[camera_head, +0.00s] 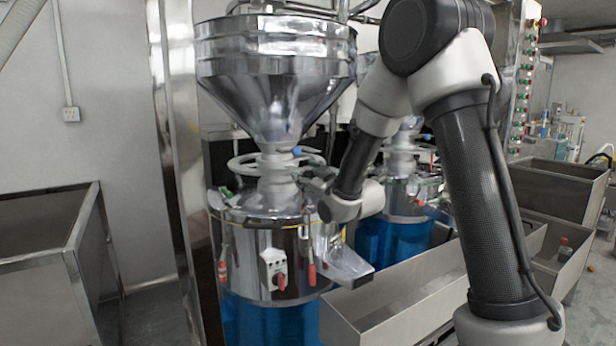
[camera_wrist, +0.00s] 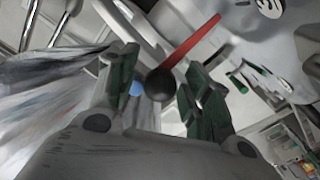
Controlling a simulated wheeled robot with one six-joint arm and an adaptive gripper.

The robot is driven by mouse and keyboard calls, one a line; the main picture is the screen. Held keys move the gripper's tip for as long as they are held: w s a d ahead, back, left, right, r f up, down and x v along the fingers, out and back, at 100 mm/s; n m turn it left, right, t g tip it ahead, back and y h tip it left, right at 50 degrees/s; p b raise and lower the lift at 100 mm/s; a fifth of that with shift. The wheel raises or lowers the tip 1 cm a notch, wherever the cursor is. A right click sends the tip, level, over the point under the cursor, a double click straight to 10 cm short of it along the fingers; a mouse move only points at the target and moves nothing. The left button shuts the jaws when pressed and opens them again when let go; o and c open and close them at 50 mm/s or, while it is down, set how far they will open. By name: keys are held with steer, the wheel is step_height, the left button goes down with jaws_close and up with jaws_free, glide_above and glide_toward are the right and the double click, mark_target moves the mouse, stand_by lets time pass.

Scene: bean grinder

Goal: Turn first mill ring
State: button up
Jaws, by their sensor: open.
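The first mill (camera_head: 268,240) is the nearer, left one, with a shiny hopper (camera_head: 275,75) above a steel body. Its pale ring (camera_head: 240,163) circles the neck under the hopper. My gripper (camera_head: 322,180) is at the right side of this ring, small and partly blended with the mill parts. In the wrist view my gripper (camera_wrist: 165,65) is open, its green-padded fingers apart. A dark round knob (camera_wrist: 160,84) and a red rod (camera_wrist: 197,46) appear between and beyond the fingers. I cannot tell whether either finger touches the ring.
A second mill (camera_head: 400,200) with a blue lower part stands behind to the right. A chute (camera_head: 345,265) juts from the first mill near a steel trough (camera_head: 400,300). A steel bin (camera_head: 35,250) stands left. A steel post (camera_head: 180,150) rises beside the first mill.

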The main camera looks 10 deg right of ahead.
mark_target(270, 175)
jaws_close()
steer(key=shift+s+a+m+t+h, duration=0.15)
steer(key=shift+a+m+h, duration=0.5)
steer(key=shift+a, duration=0.85)
steer(key=shift+s+a+m+t+h, duration=0.15)
steer(key=shift+a+m+h, duration=0.2)
steer(key=shift+a+h, duration=0.9)
steer(key=shift+s+a+m+t+h, duration=0.15)
steer(key=shift+a+m+h, duration=0.3)
steer(key=shift+a, duration=1.35)
steer(key=shift+w+a, duration=0.15)
steer(key=shift+a, duration=0.65)
jaws_free()
